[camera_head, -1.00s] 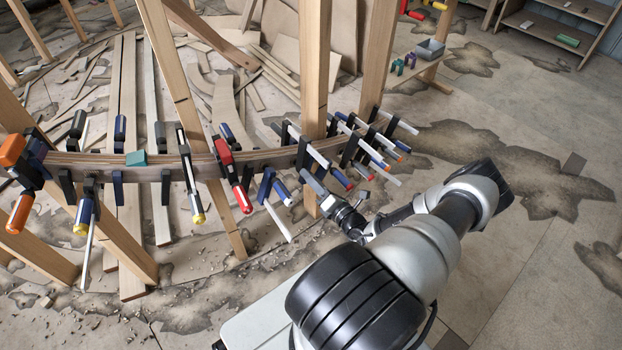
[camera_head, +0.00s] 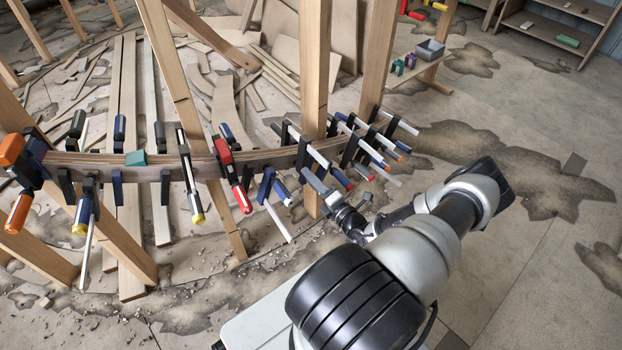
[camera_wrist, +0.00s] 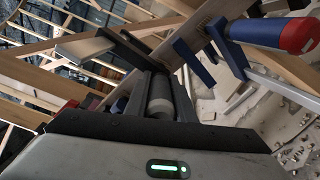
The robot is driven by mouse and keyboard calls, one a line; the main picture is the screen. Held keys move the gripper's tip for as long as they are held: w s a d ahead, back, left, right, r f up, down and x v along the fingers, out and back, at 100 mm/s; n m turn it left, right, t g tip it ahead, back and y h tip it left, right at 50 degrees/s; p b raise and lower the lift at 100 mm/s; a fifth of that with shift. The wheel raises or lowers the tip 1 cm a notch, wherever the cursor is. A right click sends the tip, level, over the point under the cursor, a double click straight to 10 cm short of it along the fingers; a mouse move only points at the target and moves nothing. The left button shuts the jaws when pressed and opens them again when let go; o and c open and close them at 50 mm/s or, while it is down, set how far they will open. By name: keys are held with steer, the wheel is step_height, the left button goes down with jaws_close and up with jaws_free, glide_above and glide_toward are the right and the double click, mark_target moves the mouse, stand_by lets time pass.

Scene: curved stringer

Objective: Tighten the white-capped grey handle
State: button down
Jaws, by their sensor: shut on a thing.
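My gripper (camera_wrist: 158,92) is shut on a grey cylindrical handle (camera_wrist: 160,97), which lies between its dark fingers in the wrist view. I cannot clearly make out the handle's white cap there. In the head view my gripper (camera_head: 328,196) is at the right part of the curved wooden stringer (camera_head: 245,160), in front of a post. The held handle is hidden or too small to tell there. A blue clamp (camera_wrist: 195,62) sits beside the gripper in the wrist view, with a red-capped blue handle (camera_wrist: 270,33) to the right.
Several clamps crowd the stringer on both sides of my gripper, including a red one (camera_head: 224,152) and a blue one (camera_head: 267,184). A wooden post (camera_head: 314,75) rises just behind the gripper. Planks lie on the floor beyond. The floor at the right is mostly open.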

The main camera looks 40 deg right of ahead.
steer(key=c, duration=1.5)
jaws_free()
steer(key=s+p, duration=0.2)
steer(key=s, duration=1.5)
steer(key=shift+s+a, duration=0.15)
steer(key=shift+s, duration=0.1)
